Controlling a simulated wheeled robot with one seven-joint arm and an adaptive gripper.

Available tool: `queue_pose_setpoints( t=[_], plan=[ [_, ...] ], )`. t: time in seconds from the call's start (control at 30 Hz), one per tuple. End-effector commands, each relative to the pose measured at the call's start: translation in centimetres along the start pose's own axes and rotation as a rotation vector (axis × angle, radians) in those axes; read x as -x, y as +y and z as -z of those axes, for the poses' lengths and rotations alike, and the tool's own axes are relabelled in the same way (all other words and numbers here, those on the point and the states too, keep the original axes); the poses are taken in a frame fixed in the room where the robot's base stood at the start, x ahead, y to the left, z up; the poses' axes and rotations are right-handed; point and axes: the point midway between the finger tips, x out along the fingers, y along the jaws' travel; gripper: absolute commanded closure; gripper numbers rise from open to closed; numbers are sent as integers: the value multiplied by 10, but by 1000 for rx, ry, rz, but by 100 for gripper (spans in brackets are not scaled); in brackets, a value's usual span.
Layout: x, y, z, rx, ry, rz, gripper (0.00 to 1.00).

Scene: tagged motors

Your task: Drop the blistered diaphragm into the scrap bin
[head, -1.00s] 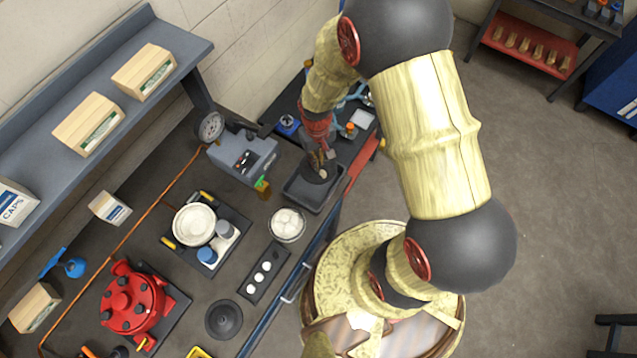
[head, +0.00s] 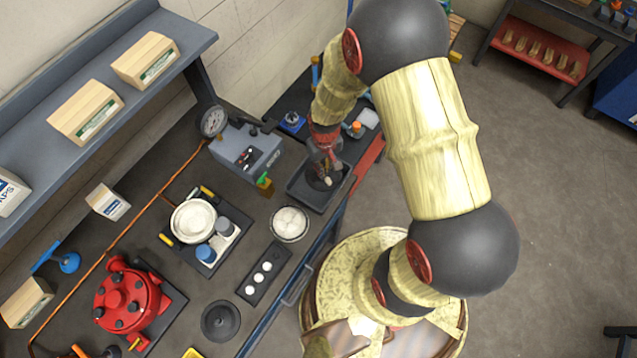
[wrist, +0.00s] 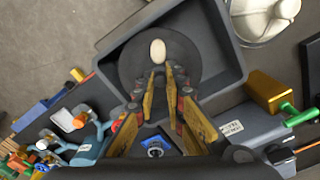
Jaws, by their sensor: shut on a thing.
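The blistered diaphragm (wrist: 190,62) is a dark round disc with a pale oval spot near its edge in the wrist view. It also shows small in the head view (head: 318,183). My gripper (wrist: 163,73) is shut on it, with the fingers over the disc. My gripper (head: 324,168) is over a dark grey open-topped bin (wrist: 232,38), which also shows in the head view (head: 297,190). The disc lies within the bin's outline; I cannot tell whether it touches the floor. No label on the bin is readable.
A grey gauge box (head: 245,150) with a brass-and-green valve (head: 265,184) stands left of the bin. A glass dish (head: 290,223), a red pump housing (head: 130,298) and another dark disc (head: 221,320) are on the bench. Tools lie behind the bin.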

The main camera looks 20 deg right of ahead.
Motion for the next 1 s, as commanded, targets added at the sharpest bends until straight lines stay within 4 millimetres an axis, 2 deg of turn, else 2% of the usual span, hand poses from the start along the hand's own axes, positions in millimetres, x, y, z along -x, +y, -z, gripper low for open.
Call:
queue_pose_setpoints(
  t=[0.13,0.17,0.5,0.83,1.0],
  plan=[
    [1,0,0,0,1,0,100],
    [1,0,0,0,1,0,87],
    [1,0,0,0,0,0,67],
    [2,0,0,0,0,0,67],
    [20,0,1,0,3,0,67]
  ],
)
